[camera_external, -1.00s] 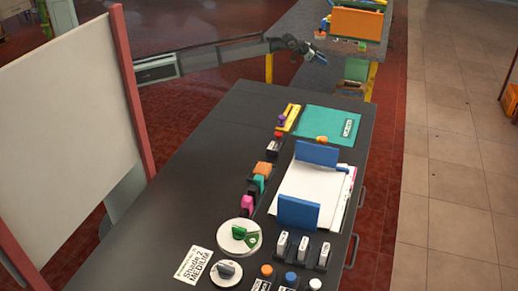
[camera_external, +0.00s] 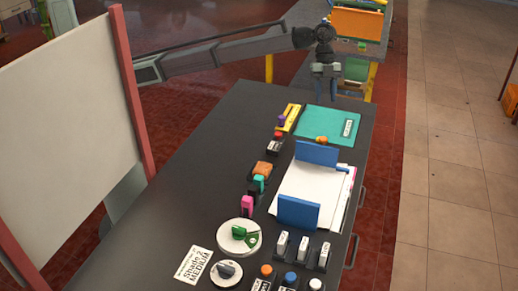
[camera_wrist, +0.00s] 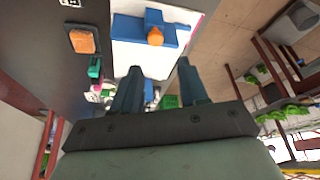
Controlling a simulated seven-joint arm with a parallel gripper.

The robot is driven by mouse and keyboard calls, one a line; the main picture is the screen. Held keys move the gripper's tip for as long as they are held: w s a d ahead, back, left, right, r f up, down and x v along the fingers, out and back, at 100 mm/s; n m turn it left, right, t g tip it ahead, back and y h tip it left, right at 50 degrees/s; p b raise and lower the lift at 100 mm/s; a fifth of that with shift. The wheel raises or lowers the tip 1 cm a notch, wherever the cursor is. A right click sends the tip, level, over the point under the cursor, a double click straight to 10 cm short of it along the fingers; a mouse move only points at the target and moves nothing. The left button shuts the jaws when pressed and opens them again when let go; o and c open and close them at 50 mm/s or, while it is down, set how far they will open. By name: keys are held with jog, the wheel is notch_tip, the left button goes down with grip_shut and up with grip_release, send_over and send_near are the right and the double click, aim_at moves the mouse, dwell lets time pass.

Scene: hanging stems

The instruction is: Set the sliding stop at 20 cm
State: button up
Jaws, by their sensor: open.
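A yellow ruler-like strip (camera_external: 292,115) lies near the far end of the black table, left of a teal folder. A small purple-topped piece (camera_external: 281,122) stands at its near end; whether it is the sliding stop I cannot tell, and no scale marks are readable. My gripper (camera_external: 325,92) hangs above the far edge of the table, beyond the teal folder, fingers pointing down, open and empty. The wrist view shows its two spread fingers (camera_wrist: 160,92) with nothing between them. I cannot make out the strip in the wrist view.
The teal folder (camera_external: 327,122) lies right of the strip. Blue upright plates (camera_external: 317,153) stand on white papers (camera_external: 292,186), with an orange knob (camera_external: 321,140) behind. A red-and-black piece (camera_external: 277,141) and an orange block (camera_external: 262,169) stand left. The table's left half is clear.

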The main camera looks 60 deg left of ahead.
aim_at(323, 138)
jog(key=x, duration=0.9)
jog(key=s+x, duration=0.1)
jog(key=x, duration=0.4)
jog(key=shift+s+d+r, duration=0.1)
jog(key=shift+r, duration=0.05)
jog(key=shift+c, duration=0.2)
grip_shut()
